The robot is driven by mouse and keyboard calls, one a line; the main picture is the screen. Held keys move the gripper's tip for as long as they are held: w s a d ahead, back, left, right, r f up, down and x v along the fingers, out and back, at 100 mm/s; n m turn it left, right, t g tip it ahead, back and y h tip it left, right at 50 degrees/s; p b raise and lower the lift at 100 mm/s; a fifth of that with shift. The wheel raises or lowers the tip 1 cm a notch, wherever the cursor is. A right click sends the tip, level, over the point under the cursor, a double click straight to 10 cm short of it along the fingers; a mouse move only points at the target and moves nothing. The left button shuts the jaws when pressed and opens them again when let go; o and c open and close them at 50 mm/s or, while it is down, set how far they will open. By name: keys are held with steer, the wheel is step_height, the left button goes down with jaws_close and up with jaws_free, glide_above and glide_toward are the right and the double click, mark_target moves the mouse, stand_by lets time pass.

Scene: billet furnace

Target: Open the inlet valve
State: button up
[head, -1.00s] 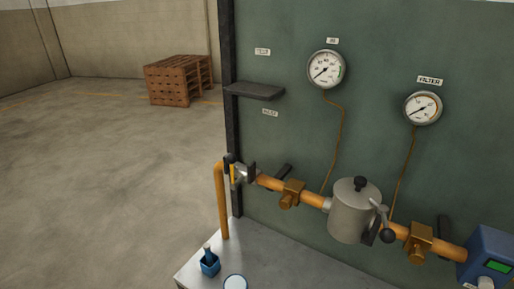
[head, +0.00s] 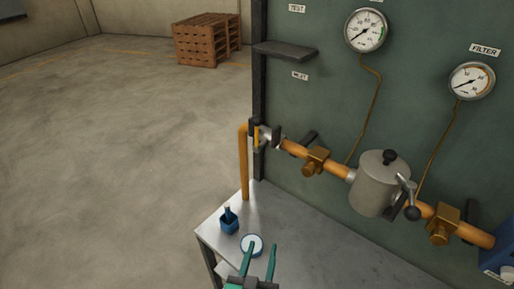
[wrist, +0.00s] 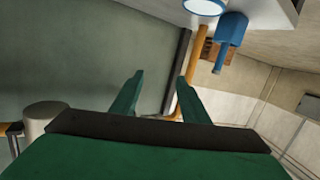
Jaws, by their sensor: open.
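An orange pipe line (head: 331,167) runs along the green panel. At its left end, by the bend, is a valve (head: 265,137) with a yellow and dark lever. I cannot tell from the small label (head: 300,76) which valve is the inlet. My green gripper (head: 261,248) is open and empty at the bottom of the head view, below the pipe and over the bench area. Its two fingers also show in the wrist view (wrist: 158,78), spread apart.
A grey filter pot (head: 379,184) with a lever and a second brass valve (head: 441,225) sit farther right. A blue container (head: 229,221) and a white, blue-rimmed dish (head: 251,243) stand on the bench (head: 320,235). A dark shelf (head: 285,51) juts out above.

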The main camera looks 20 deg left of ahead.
steer(key=w+a+r+m+t+h, duration=0.1)
steer(key=w+a+r, duration=0.25)
steer(key=r, duration=0.25)
steer(key=w+a+r+h, duration=0.1)
steer(key=w+a+r, duration=0.1)
steer(key=w+r, duration=0.4)
steer(key=m+t+h, duration=0.1)
steer(key=m+h, duration=0.2)
steer(key=m, duration=0.2)
glide_toward(253, 123)
steer(key=w, duration=0.3)
steer(key=w+d, duration=0.1)
steer(key=w, duration=0.3)
steer(key=w+d, duration=0.1)
steer(key=w, duration=0.3)
steer(key=shift+w+d, duration=0.15)
steer(key=shift+w, duration=0.05)
jaws_close()
